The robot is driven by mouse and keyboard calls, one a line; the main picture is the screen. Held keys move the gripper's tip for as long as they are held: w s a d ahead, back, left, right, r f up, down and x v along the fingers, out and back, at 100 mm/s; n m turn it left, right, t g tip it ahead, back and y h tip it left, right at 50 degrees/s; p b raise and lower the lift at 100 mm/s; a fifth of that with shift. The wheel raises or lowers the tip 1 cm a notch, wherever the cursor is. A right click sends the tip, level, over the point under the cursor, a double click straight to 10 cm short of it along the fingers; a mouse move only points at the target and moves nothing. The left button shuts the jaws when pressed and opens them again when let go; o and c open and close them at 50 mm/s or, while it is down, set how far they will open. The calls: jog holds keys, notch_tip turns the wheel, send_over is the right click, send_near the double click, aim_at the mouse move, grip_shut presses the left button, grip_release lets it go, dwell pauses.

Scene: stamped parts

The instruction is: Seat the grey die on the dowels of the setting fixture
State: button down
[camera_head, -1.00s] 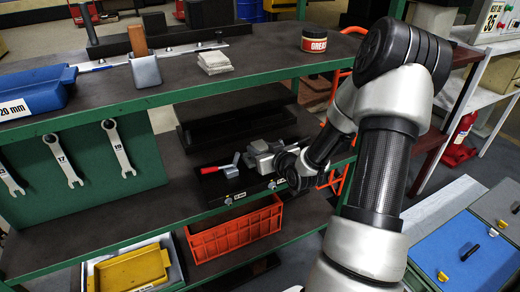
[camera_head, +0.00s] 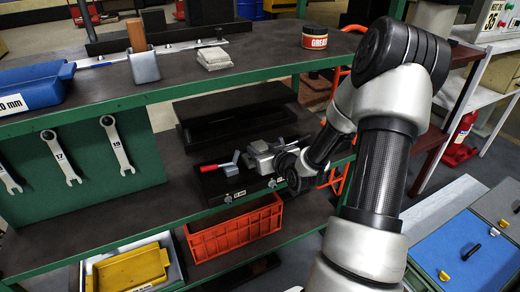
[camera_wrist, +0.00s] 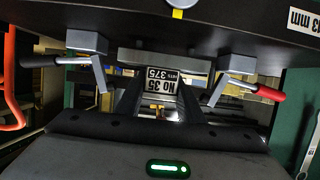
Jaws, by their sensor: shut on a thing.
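My gripper (camera_wrist: 160,105) is shut on the grey die (camera_wrist: 165,60), which shows as a wide grey block between and beyond the fingers in the wrist view. A label with 35 and 375 shows between the fingers. In the head view the grey die (camera_head: 262,156) is partly hidden by my wrist, over or on the dark setting fixture (camera_head: 233,184) on the middle shelf. Clamps with a red handle (camera_wrist: 268,93) and a dark handle (camera_wrist: 38,61) flank the die. The dowels are hidden, and I cannot tell whether the die touches the fixture.
An orange crate (camera_head: 236,230) and a yellow bin (camera_head: 130,270) sit below. The upper shelf holds a grey holder (camera_head: 144,68), white pads (camera_head: 215,59) and a grease tin (camera_head: 315,37). Wrenches (camera_head: 62,158) hang at left. A black tray (camera_head: 235,120) lies behind the fixture.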

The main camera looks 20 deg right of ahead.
jog(key=shift+w+f+b, duration=0.1)
jog(key=shift+f+b, duration=0.55)
jog(key=shift+b, duration=0.05)
jog(key=c, duration=1.1)
grip_release()
jog(key=shift+s+f, duration=0.2)
jog(key=p+v, duration=0.6)
jog(key=v, duration=0.2)
jog(key=p+v, duration=0.6)
jog(key=v, duration=0.3)
jog(key=shift+r, duration=0.3)
